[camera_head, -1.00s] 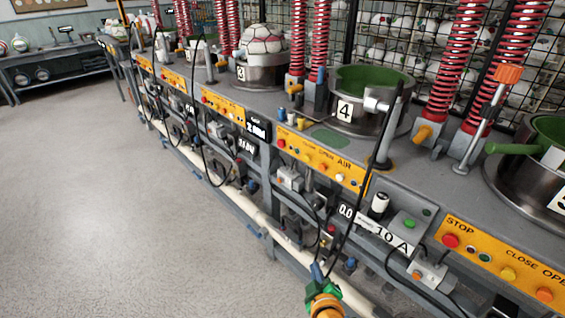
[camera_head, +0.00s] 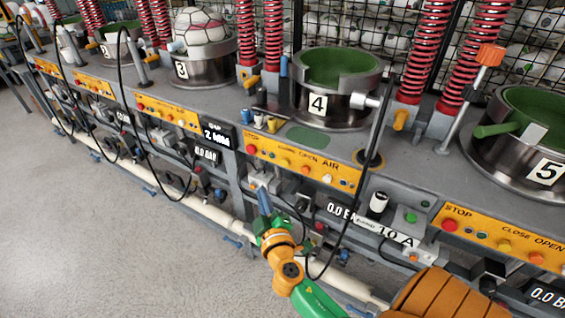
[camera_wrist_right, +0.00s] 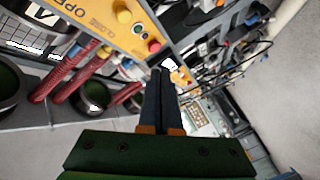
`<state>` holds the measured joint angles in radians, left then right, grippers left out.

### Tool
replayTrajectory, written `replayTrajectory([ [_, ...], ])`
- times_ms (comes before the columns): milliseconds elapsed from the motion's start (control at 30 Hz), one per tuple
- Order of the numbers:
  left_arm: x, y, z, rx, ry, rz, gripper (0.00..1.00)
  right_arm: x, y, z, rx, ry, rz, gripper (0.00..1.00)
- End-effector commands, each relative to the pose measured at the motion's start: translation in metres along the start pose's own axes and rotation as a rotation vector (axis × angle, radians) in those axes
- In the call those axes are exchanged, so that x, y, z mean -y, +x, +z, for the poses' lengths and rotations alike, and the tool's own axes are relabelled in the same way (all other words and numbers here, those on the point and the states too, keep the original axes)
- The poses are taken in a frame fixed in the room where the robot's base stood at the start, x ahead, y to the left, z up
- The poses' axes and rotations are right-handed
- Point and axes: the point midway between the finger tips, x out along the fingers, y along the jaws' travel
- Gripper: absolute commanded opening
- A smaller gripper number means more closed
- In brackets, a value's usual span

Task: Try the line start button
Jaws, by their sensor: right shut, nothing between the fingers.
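My right gripper (camera_head: 262,192) points up and away in front of station 4, its dark blue fingers together with nothing between them. It also shows in the wrist view (camera_wrist_right: 156,74). Its tips are at or near a small light grey control box (camera_head: 263,181) under the yellow panel; I cannot tell whether they touch. A green button (camera_head: 411,218) sits on a grey box to the right. A small pale box with an orange button (camera_head: 412,256) hangs below it. No label readable here names a line start button. My left gripper is not in view.
The station 4 yellow panel (camera_head: 300,163) carries several coloured buttons. Station 5's panel (camera_head: 500,237) has a red STOP button (camera_head: 450,225). A black cable hangs right of my gripper. Red springs and ring moulds stand on the bench. The floor (camera_head: 120,250) at left is clear.

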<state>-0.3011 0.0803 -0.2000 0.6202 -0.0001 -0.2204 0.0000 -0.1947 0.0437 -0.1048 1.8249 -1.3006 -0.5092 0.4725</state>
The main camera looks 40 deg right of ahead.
Motion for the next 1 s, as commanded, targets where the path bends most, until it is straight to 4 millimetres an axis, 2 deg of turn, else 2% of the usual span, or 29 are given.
replayTrajectory([
  [433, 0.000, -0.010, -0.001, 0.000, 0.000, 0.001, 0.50, -0.030, 0.040, 0.029, -0.001, -0.004, 0.000, 0.00],
  [600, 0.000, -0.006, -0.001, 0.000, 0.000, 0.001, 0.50, -0.038, 0.054, 0.039, 0.000, -0.002, 0.000, 0.00],
  [1000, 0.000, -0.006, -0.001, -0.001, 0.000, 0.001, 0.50, -0.044, 0.061, 0.044, 0.000, -0.001, 0.000, 0.00],
])
